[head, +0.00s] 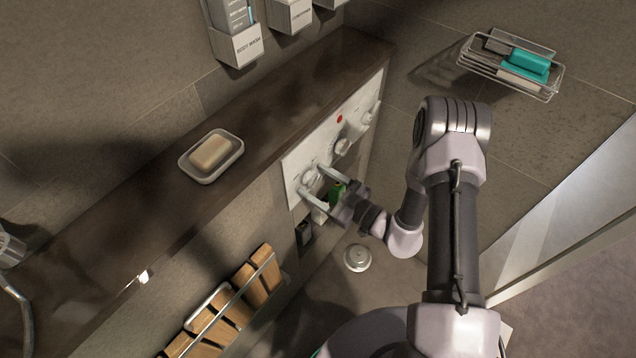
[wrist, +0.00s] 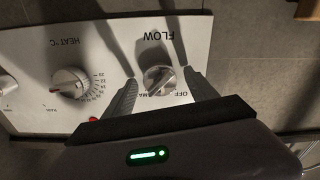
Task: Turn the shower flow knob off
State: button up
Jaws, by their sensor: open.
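The flow knob (wrist: 158,80) is a round metal knob on a white control panel (wrist: 30,50), under the label FLOW, which appears upside down in the wrist view. Its pointer lies diagonally, with OFF and MAX marks on the panel beside it. My gripper (wrist: 160,84) is open, with one finger on each side of the knob; I cannot tell if the fingers touch it. In the head view my gripper (head: 317,187) is at the near left end of the panel, and the knob (head: 309,177) shows between the fingers.
A heat knob (wrist: 69,83) sits beside the flow knob on the panel, with a red mark near it. A soap dish (head: 186,172) stands on the dark ledge (head: 130,215) above. A slatted wooden rack (head: 236,301) is below left. A wire basket (head: 480,66) hangs at right.

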jog(key=c, duration=1.4)
jog(key=shift+n, duration=0.3)
jog(key=n+p, duration=0.1)
jog(key=n, duration=0.2)
jog(key=shift+n, duration=0.3)
jog(key=n, duration=0.4)
jog(key=shift+n, duration=0.3)
jog(key=n, duration=0.4)
jog(key=shift+n, duration=2.5)
